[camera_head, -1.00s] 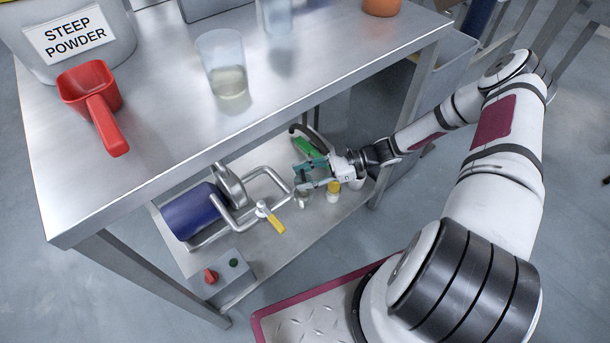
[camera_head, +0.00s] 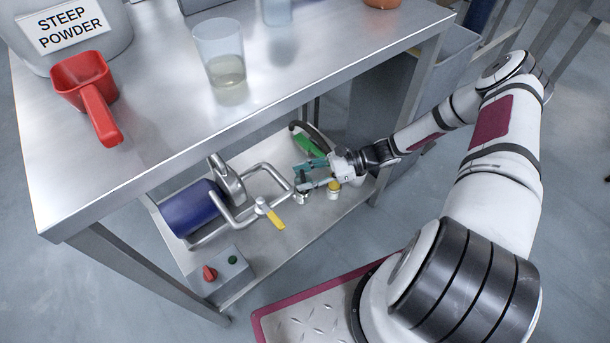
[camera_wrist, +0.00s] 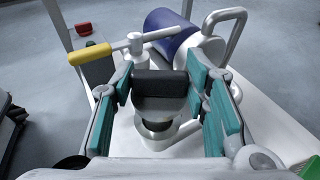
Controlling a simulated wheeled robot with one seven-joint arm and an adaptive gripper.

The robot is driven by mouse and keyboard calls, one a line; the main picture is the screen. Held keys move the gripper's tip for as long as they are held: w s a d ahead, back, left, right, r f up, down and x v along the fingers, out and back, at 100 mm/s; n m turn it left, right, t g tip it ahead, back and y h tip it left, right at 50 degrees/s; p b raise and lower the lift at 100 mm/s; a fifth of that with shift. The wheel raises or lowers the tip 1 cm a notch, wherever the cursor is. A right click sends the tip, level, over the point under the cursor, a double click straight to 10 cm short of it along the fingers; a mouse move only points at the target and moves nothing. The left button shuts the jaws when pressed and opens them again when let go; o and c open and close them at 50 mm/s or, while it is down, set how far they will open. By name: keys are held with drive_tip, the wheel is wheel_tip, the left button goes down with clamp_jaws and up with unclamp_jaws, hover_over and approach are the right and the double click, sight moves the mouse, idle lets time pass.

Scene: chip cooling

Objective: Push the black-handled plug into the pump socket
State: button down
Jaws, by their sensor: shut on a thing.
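My gripper (camera_head: 306,177) is over the lower shelf, to the right of the pump's bent pipes. In the wrist view its teal-padded fingers (camera_wrist: 165,103) stand on either side of the plug's black handle (camera_wrist: 160,86) and hold it. The plug's pale body shows under the handle. A round metal fitting with a dark opening (camera_wrist: 157,128), apparently the pump socket, lies just below the plug in the picture. I cannot tell how far the plug sits in it. The pump has a blue motor (camera_head: 193,208), which also shows in the wrist view (camera_wrist: 168,30).
A yellow-handled valve (camera_head: 270,214) is left of my gripper. A yellow-capped jar (camera_head: 333,187) and a green-handled item (camera_head: 307,145) are close beside it. A switch box (camera_head: 221,272) stands at the shelf's front. The steel tabletop (camera_head: 160,130) overhangs the shelf.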

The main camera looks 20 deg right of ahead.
drive_tip(key=shift+f+b, duration=1.25)
drive_tip(key=shift+f, duration=0.6)
drive_tip(key=c, duration=0.8)
unclamp_jaws()
drive_tip(key=shift+c, duration=0.2)
drive_tip(key=shift+d, duration=0.15)
drive_tip(key=v, duration=1.1)
drive_tip(key=shift+d+r, duration=0.15)
drive_tip(key=shift+d, duration=0.25)
drive_tip(key=shift+s, duration=0.1)
